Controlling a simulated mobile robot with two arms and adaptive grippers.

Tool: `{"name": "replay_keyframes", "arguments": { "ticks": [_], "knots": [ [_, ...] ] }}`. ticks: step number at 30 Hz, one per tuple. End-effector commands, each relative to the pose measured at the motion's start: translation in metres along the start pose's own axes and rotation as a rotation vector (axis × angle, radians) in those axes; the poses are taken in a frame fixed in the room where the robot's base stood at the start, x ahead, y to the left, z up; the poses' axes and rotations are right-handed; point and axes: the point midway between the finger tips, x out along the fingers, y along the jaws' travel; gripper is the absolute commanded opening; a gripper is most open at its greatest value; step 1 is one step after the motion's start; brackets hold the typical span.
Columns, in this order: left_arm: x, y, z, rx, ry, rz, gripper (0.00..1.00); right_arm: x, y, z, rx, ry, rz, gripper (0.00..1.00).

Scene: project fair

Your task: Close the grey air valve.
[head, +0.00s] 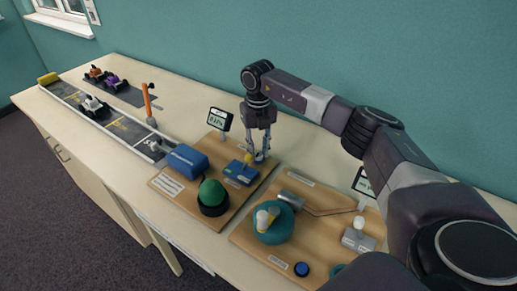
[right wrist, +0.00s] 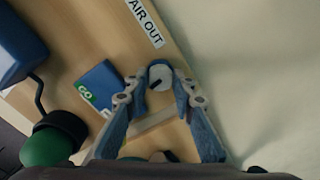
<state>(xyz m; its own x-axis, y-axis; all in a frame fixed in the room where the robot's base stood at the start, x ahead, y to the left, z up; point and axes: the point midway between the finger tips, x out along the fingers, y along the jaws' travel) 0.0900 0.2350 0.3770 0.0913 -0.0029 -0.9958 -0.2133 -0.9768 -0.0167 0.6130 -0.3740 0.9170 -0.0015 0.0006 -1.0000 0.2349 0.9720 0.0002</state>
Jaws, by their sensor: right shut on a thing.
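The grey air valve (right wrist: 160,72) is a round grey knob with a dark mark, on the wooden board below the "AIR OUT" label in the right wrist view. My right gripper (right wrist: 158,85) has its fingers on either side of the knob and is shut on it. In the head view my right gripper (head: 259,155) points down at the back right edge of the left board, and its fingers largely hide the valve. My left gripper is not in view.
Close to the gripper is a blue GO block (head: 240,173). A green ball (head: 212,192) in a black base and a blue box (head: 187,160) share the board (head: 172,187). A second board (head: 252,240) stands to the right. A car track (head: 120,133) runs left.

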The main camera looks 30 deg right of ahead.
Motion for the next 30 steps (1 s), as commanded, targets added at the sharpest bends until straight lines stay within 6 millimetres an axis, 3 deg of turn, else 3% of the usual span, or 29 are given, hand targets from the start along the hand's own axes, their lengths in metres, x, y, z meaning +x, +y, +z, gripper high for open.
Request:
{"name": "replay_keyframes", "arguments": {
  "ticks": [10,27,28,30],
  "knots": [
    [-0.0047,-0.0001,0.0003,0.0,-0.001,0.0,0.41,-0.003,-0.0002,0.0022,0.147,-0.007,0.001,0.0],
    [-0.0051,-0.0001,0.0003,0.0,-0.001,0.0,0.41,-0.003,-0.0004,0.0027,0.174,-0.009,0.002,0.0],
    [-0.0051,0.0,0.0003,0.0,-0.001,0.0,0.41,-0.003,-0.0004,0.0027,0.174,-0.009,0.002,0.27],
    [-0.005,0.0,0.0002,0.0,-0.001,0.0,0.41,-0.0027,-0.0004,0.0024,0.174,-0.008,0.002,0.34]
  ]
}}
